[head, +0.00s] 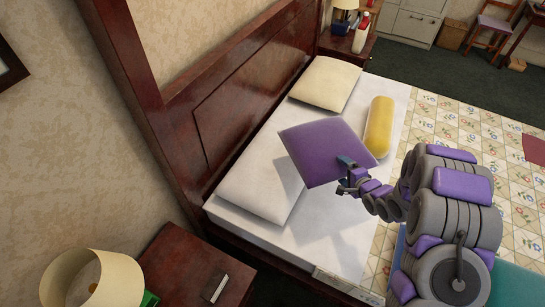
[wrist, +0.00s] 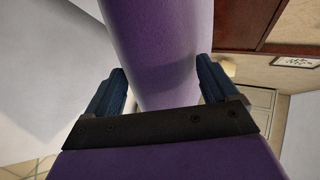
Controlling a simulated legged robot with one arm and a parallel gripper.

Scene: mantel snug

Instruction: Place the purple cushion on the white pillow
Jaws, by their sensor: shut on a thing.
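The purple cushion (head: 322,150) is held in the air above the bed in the head view, with one corner in my gripper (head: 348,176). The cushion (wrist: 158,45) also fills the middle of the wrist view, between the two dark blue fingers of my gripper (wrist: 165,90). A long white pillow (head: 262,170) lies on the bed along the headboard, below and to the left of the cushion. The cushion hides part of this pillow. A shadow falls on the white bedding beneath the cushion.
A cream pillow (head: 326,83) and a yellow bolster (head: 380,126) lie on the bed beyond the cushion. The dark wooden headboard (head: 215,105) rises along the left. A nightstand (head: 190,268) with a lamp (head: 95,280) stands at the near left. Another nightstand holds bottles at the far end.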

